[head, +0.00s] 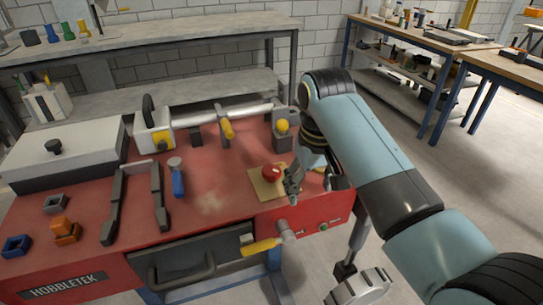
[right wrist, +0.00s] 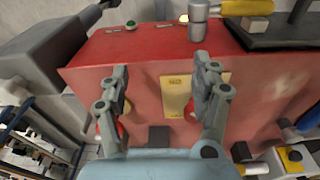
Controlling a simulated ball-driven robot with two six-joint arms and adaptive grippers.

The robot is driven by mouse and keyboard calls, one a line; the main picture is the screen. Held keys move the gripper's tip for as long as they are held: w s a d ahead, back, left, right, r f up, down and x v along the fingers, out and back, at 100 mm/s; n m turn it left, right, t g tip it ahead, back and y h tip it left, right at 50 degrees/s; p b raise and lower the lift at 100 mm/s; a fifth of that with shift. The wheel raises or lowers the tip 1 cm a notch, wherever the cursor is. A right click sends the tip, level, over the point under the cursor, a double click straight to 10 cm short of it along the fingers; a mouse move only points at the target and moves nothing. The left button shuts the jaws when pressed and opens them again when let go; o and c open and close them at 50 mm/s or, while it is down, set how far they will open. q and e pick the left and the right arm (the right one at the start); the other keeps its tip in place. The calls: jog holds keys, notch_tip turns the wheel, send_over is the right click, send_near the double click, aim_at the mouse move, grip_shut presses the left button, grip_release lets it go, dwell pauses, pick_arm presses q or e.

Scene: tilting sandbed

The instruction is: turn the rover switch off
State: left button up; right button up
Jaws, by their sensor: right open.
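A red round switch knob (head: 271,172) sits on a yellow plate (head: 262,190) on the red bench top, near its front right. My right gripper (head: 292,184) is just right of the knob in the head view, pointing down, and hides part of the plate. In the right wrist view its two fingers (right wrist: 160,88) are spread wide and empty. The yellow plate (right wrist: 174,100) shows between them. A red part (right wrist: 189,110) shows beside the right finger, mostly hidden by it. I cannot tell whether the fingers touch the knob. My left gripper is out of view.
A yellow-handled valve (head: 262,245) sticks out from the bench front. A blue-handled tool (head: 177,180) lies left of the plate. A grey block with a yellow knob (head: 282,135) stands behind it. A dark U-shaped frame (head: 115,205) is further left. Bench top around the plate is mostly clear.

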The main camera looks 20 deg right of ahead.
notch_tip(320, 180, up, 10)
jog(key=g, duration=0.1)
send_over(271, 170)
jog(key=shift+n, duration=0.3)
notch_tip(271, 170, down, 11)
jog(key=shift+r, duration=0.2)
jog(key=shift+c, duration=0.3)
jog(key=c, duration=1.1)
